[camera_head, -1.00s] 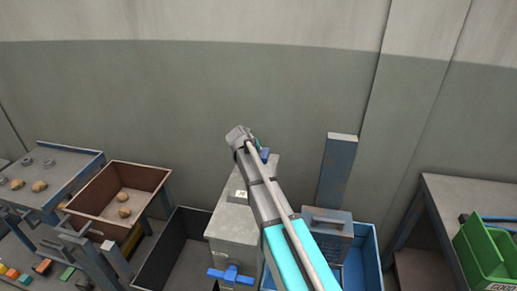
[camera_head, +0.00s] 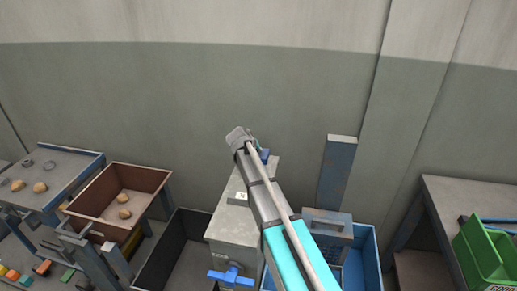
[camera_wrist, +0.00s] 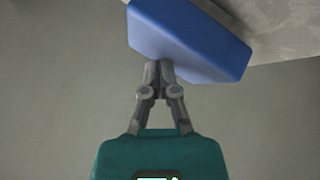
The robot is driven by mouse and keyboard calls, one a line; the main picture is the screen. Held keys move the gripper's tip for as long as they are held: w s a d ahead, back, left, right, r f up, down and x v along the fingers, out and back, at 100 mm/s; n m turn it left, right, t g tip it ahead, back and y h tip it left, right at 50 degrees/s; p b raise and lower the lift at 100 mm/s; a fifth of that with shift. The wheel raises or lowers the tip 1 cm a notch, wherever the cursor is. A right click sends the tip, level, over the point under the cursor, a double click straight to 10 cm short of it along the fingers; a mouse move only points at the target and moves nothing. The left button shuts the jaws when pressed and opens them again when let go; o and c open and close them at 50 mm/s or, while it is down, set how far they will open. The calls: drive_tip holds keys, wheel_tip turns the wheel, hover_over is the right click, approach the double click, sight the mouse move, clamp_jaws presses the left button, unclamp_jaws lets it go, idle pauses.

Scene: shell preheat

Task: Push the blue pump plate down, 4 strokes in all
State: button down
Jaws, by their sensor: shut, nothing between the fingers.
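The blue pump plate (camera_wrist: 185,42) fills the upper middle of the wrist view, tilted in the picture. My gripper (camera_wrist: 158,68) is shut and empty, and its fingertips reach the plate's near edge in that view. I cannot tell whether they touch it. In the head view only a small blue part of the plate (camera_head: 264,155) shows beside my arm, at the far end of a grey metal box (camera_head: 235,222). My arm hides most of the gripper and much of the plate there.
A blue valve-like handle (camera_head: 231,275) is on the box's front. A dark open bin (camera_head: 180,245) stands to its left, a blue crate (camera_head: 372,262) to its right. A brown tray (camera_head: 98,205) holds round brown pieces. A green bin (camera_head: 485,255) stands far right. The wall is close behind.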

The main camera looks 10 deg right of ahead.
drive_tip(key=shift+r+p, duration=1.45)
drive_tip(key=shift+r, duration=0.15)
drive_tip(key=shift+r, duration=0.15)
drive_tip(key=shift+r+p, duration=2.35)
drive_tip(key=shift+p, duration=0.15)
drive_tip(key=shift+r, duration=0.1)
wheel_tip(320, 180, up, 4)
drive_tip(key=p, duration=0.4)
drive_tip(key=shift+f, duration=0.3)
wheel_tip(320, 180, down, 9)
drive_tip(key=b, duration=0.9)
drive_tip(key=shift+r, duration=0.2)
idle(1.2)
